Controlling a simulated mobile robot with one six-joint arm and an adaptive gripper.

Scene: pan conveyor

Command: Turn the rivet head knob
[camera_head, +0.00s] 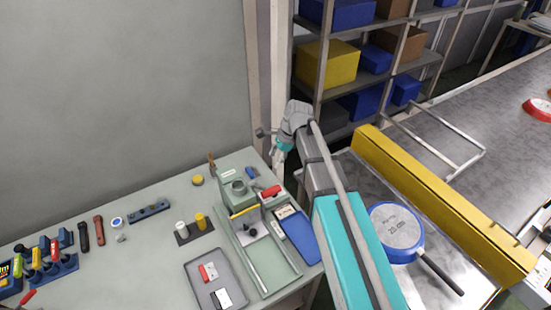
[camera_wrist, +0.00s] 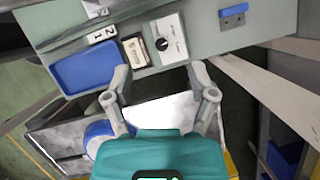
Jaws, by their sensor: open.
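A small black knob (camera_wrist: 162,44) sits on a white dial plate on the grey-green machine body (camera_wrist: 200,30) in the wrist view. I take it for the rivet head knob. My gripper (camera_wrist: 158,72) is open and empty, its fingers spread to either side below the knob in the picture, apart from it. In the head view my gripper (camera_head: 270,145) hangs beyond the back right corner of the bench, near the green riveting machine (camera_head: 235,190). I cannot make out the knob in the head view.
A blue tray (camera_head: 298,238) lies on the bench beside the machine; it also shows in the wrist view (camera_wrist: 88,70). A blue pan (camera_head: 395,228) and yellow beam (camera_head: 440,200) lie right of my arm. Shelves (camera_head: 350,95) with boxes stand behind.

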